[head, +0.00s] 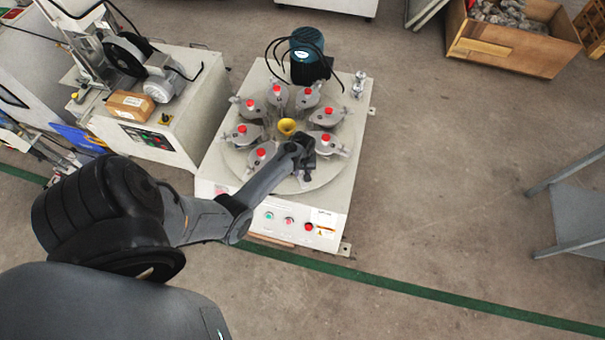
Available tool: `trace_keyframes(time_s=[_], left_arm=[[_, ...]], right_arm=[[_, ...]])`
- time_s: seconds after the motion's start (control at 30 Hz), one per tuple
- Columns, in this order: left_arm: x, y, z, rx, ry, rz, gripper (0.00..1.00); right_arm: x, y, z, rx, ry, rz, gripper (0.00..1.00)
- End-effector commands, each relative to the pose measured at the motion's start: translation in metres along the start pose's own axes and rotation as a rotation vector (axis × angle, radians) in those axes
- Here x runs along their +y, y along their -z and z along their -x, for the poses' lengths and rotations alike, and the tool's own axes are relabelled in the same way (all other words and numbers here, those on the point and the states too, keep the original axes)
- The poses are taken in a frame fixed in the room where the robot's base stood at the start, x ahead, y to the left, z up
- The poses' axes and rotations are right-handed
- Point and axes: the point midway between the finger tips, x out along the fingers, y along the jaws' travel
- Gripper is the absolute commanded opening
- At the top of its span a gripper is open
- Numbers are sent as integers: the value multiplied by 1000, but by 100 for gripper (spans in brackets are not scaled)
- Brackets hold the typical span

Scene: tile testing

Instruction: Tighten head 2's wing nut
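The tile-testing machine (212,190) stands in the centre, with a round turntable (318,182) on top. Several grey metal heads with red caps stand in a ring around a yellow funnel (288,127). I cannot tell which one is head 2. My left gripper (304,152) is over the turntable's front right, close to the head (325,139) on the right side. Its fingers are too small and dark to show whether they are open or shut, or touch a wing nut. My arm hides part of the front of the ring. My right gripper is not in view.
A dark teal motor (306,57) with black cables stands at the machine's back. Another machine with a cardboard box (131,105) is at the left. A wooden crate (510,45) is at the back right, and a grey metal table (580,213) at the right. The floor between is clear.

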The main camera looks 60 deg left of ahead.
Motion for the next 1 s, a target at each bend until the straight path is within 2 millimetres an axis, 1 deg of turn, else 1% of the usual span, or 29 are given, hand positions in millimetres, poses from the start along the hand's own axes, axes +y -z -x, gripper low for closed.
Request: trace_keyframes(time_s=[0.1, 0.37, 0.4, 0.47, 0.6, 1.0], left_arm=[[0, 0, -4, 0, 0, 0, 34], [0, 0, -5, 0, 0, 0, 34], [0, 0, -5, 0, 0, 0, 31], [0, 0, -5, 0, 0, 0, 22], [0, 0, -5, 0, 0, 0, 0], [0, 0, -4, -1, 1, -22, 0]], right_arm=[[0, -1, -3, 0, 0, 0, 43], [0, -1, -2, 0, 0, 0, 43], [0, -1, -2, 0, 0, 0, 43], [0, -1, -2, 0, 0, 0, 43], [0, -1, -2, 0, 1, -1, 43], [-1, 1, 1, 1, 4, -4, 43]])
